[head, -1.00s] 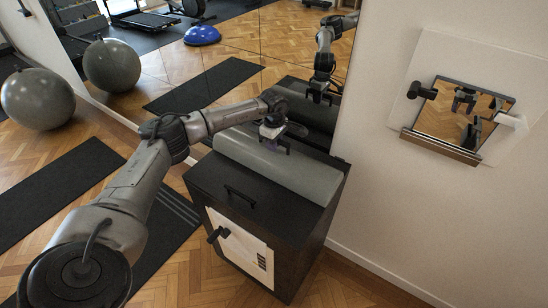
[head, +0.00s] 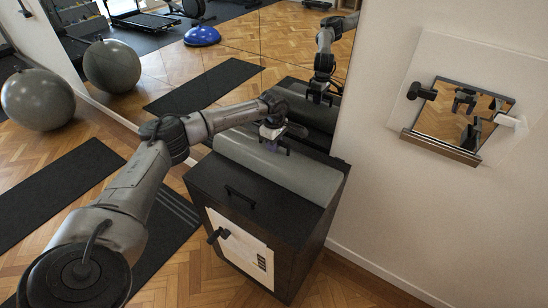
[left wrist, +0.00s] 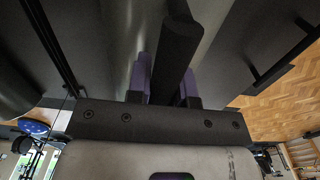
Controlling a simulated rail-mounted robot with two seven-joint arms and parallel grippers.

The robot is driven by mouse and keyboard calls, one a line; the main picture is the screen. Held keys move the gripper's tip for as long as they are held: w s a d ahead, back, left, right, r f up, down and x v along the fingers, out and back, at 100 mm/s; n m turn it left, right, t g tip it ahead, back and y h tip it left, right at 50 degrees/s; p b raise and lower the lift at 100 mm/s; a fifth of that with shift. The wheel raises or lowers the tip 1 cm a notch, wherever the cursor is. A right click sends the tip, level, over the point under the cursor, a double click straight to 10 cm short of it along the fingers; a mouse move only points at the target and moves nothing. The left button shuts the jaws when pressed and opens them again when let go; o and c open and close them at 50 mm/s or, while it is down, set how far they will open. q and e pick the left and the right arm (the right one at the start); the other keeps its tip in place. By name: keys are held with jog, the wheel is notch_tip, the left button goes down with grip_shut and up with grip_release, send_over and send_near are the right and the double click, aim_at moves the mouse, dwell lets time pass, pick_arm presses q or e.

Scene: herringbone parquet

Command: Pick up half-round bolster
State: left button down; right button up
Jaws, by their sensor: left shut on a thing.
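The half-round bolster (head: 305,178) is a long grey padded piece lying on top of a black cabinet (head: 262,208), against the big wall mirror. The gripper is shut on this bar, which looks like the bolster's handle. The bolster still appears to rest on the cabinet. My right gripper is not in view.
A small framed wall mirror (head: 455,115) hangs at right. The cabinet has a black handle (head: 240,195) and a white panel (head: 240,245) in front. A grey exercise ball (head: 38,99) and a dark mat (head: 60,185) are at left.

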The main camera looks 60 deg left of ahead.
pick_arm(q)
jog(key=shift+r, duration=0.15)
jog(key=shift+r, duration=0.5)
notch_tip(320, 180, up, 3)
jog(key=shift+p, duration=0.8)
jog(key=d+r+p, duration=0.1)
jog(key=d+r, duration=0.2)
jog(key=d, duration=0.2)
jog(key=w+d+r+p, duration=0.1)
jog(key=d+r+p, duration=0.1)
jog(key=d+r, duration=0.2)
jog(key=shift+d, duration=1.3)
